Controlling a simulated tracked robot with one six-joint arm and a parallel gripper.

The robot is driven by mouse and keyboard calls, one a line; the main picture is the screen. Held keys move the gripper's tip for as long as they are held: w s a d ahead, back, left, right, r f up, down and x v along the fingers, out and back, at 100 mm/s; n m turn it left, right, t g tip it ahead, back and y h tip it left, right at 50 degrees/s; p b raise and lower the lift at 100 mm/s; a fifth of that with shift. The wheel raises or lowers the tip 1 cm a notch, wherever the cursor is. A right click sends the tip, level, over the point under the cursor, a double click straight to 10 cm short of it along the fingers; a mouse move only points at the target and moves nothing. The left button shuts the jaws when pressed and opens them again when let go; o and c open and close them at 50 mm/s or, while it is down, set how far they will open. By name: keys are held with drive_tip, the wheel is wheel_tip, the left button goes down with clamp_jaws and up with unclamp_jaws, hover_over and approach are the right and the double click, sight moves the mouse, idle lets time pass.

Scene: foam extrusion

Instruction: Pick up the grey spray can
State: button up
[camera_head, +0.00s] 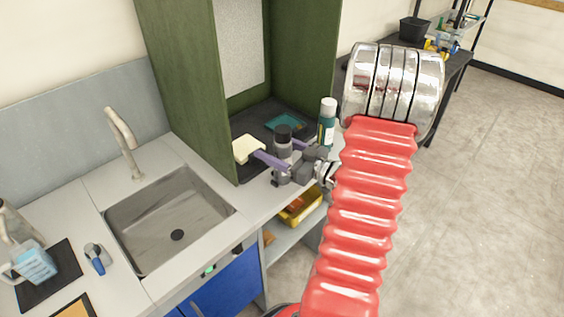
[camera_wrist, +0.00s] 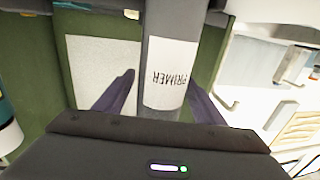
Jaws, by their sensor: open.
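The grey spray can (camera_head: 283,146) stands upright on the counter at the front of the green booth, with a dark cap. In the wrist view the can (camera_wrist: 168,72) shows a white label reading PRIMER, upside down, and stands between the two purple fingers. My gripper (camera_head: 277,158) is open, with one finger on each side of the can. In the wrist view my gripper (camera_wrist: 160,88) shows a gap between at least the left finger and the can. I cannot tell whether the right finger touches it.
A white-capped teal bottle (camera_head: 327,122) stands close to the right of the can. A cream block (camera_head: 247,149) is just left. Green booth walls (camera_head: 185,80) rise behind. A sink (camera_head: 170,215) lies left, and a yellow bin (camera_head: 301,207) sits on a shelf below.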

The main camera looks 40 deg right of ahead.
drive_tip(key=shift+w+a, duration=0.1)
drive_tip(key=shift+w, duration=0.3)
drive_tip(key=c, duration=1.4)
